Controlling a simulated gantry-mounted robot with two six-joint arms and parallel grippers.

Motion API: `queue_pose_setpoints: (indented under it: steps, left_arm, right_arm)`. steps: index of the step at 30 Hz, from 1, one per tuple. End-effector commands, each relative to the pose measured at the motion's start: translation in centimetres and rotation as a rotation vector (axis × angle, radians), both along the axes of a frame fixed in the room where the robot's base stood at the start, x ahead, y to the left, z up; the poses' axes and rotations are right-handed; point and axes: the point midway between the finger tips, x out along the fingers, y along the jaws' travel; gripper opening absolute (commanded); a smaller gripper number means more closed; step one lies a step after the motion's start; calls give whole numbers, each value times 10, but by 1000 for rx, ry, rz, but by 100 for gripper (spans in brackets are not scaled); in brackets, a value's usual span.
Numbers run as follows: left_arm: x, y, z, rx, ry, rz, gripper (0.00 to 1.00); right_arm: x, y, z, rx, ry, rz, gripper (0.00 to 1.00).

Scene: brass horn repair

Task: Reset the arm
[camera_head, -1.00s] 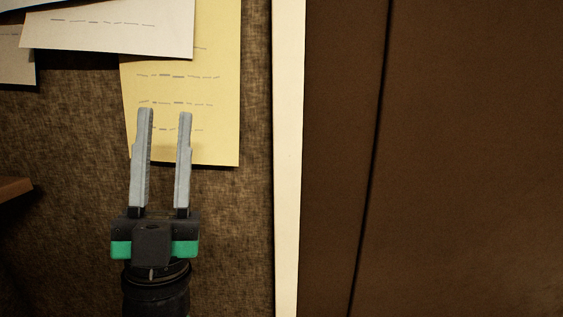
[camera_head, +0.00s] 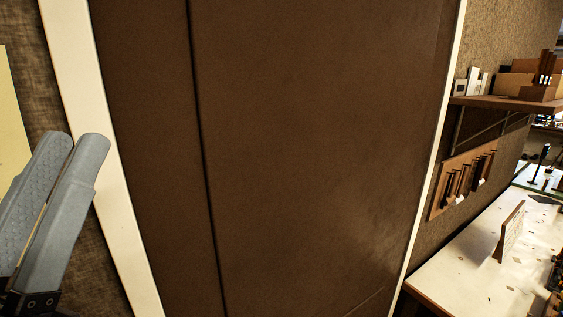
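My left gripper (camera_head: 72,142) is at the lower left edge of the head view, large and close to the camera. Its two grey fingers point up and lean to the right. The near finger partly overlaps the far one, whose ribbed inner face shows, with a narrow strip of background between them. The gripper is open and holds nothing. The rest of the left arm is cut off by the frame. My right gripper is not in view.
A brown door-like panel (camera_head: 300,150) with pale trim (camera_head: 90,120) fills the middle. At right are a wall shelf (camera_head: 500,103) with boxes, a wooden tool rack (camera_head: 462,185) and a white worktable (camera_head: 470,270). A yellow sheet (camera_head: 10,140) shows at far left.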

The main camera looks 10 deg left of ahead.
Motion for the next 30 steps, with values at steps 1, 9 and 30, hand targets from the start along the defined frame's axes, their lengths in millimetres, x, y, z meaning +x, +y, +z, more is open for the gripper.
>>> queue_pose_setpoints:
  steps: [1, 9, 30]
  left_arm:
    - [0, 0, 55, 0, -1, 0, 33]
    - [0, 0, 188, 0, -1, 1, 33]
    - [0, 0, 223, 0, 0, 1, 33]
  right_arm:
    - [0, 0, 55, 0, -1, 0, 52]
    - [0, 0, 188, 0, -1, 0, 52]
    - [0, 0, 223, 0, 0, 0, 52]
